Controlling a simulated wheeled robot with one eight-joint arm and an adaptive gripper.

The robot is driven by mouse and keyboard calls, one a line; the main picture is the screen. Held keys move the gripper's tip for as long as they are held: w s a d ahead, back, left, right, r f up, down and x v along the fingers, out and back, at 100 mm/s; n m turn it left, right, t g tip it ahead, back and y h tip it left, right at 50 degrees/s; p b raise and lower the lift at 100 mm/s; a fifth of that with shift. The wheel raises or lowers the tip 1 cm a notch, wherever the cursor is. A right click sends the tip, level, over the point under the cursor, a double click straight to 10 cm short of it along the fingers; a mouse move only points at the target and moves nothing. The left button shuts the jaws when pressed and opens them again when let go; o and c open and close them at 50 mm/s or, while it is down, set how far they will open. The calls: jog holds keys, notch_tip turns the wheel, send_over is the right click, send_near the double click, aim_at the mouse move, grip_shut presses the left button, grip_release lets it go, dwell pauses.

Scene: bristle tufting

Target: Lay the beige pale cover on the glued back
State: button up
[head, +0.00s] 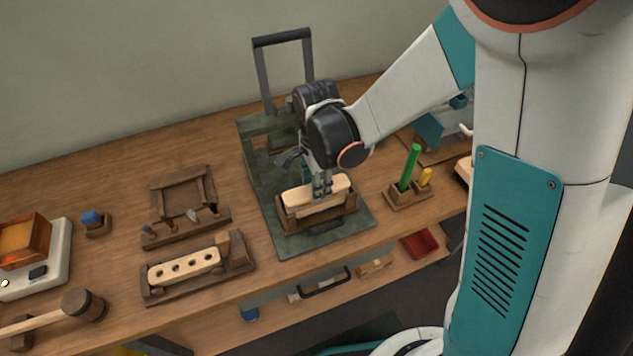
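The beige pale cover (302,198) lies level in or on a wooden cradle (317,217) on the dark green press base (340,239). My gripper (321,193) points down at the middle of the cover, with its fingertips at the cover's upper side. At this size I cannot tell whether the fingers close on it or are apart. The glued back is not visible; whatever lies under the cover is hidden by it and the cradle walls.
The press handle (282,40) rises behind my gripper. To the left are a holed beige block in a wooden fixture (154,292), a tool rack (180,231), a mallet (83,305) and a white heater with an orange box (57,262). A block with green and yellow sticks (407,197) stands right.

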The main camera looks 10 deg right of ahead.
jog(key=shift+f+b, duration=0.85)
jog(key=shift+f, duration=0.2)
jog(key=shift+f+b, duration=0.4)
jog(key=shift+f, duration=0.05)
dwell(0.3)
jog(key=o, duration=1.5)
jog(key=shift+o, duration=0.2)
jog(key=shift+r, duration=0.15)
jog(key=shift+r+p, duration=2.85)
jog(key=shift+r, duration=1.1)
